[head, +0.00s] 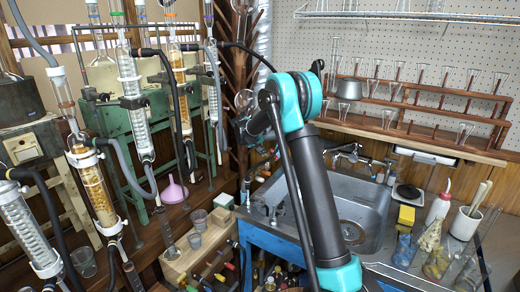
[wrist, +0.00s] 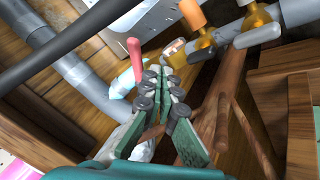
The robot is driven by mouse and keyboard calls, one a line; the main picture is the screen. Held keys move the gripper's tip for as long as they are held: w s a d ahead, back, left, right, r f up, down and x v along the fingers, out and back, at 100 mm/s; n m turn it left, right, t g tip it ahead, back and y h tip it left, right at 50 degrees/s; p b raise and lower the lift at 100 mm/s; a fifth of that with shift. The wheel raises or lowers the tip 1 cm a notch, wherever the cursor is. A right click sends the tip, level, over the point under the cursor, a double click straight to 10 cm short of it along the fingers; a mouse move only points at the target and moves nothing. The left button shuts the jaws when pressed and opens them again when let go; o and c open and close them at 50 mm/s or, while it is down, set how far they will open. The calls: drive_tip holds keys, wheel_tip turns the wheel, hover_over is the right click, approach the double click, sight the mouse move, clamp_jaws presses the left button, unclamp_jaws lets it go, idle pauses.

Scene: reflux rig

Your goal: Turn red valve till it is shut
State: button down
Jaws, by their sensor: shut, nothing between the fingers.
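In the wrist view a red valve handle (wrist: 134,48) stands just to the left of and beyond my fingertips. Its lower end meets a pale fitting; the valve body is partly hidden by my fingers. My gripper (wrist: 161,74) has green fingers with black knobs, brought together at the tips with nothing held. I cannot tell whether a fingertip touches the red handle. In the head view my arm hides the gripper and the red valve cannot be made out.
An orange handle (wrist: 192,15) with brass fittings (wrist: 202,48) is right of the red one. Grey pipe (wrist: 75,72) runs at left, and a brown wooden peg rack (wrist: 222,122) stands close at right. The head view shows glassware at left and a sink (head: 355,205) at right.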

sight(275, 157)
drive_tip(key=x, duration=0.5)
drive_tip(key=shift+d+r, duration=0.1)
drive_tip(key=shift+d, duration=0.75)
drive_tip(key=shift+d+n, duration=0.5)
drive_tip(key=shift+s+d+n+t+y, duration=0.1)
drive_tip(key=shift+d+n+t+y, duration=0.4)
drive_tip(key=shift+d+n+y, duration=0.3)
drive_tip(key=shift+w+d+n+t+y, duration=0.1)
drive_tip(key=shift+w+d+n+y, duration=0.2)
drive_tip(key=shift+d+n, duration=0.35)
drive_tip(key=shift+w+d+n+t+y, duration=0.15)
drive_tip(key=shift+d+n+y, duration=0.2)
drive_tip(key=shift+d+n, duration=0.3)
drive_tip(key=shift+w+d+n+t+y, duration=0.1)
drive_tip(key=shift+w+d+n+y, duration=0.1)
drive_tip(key=shift+d+n+y, duration=0.45)
drive_tip(key=shift+d+h, duration=0.25)
drive_tip(key=shift+h, duration=0.05)
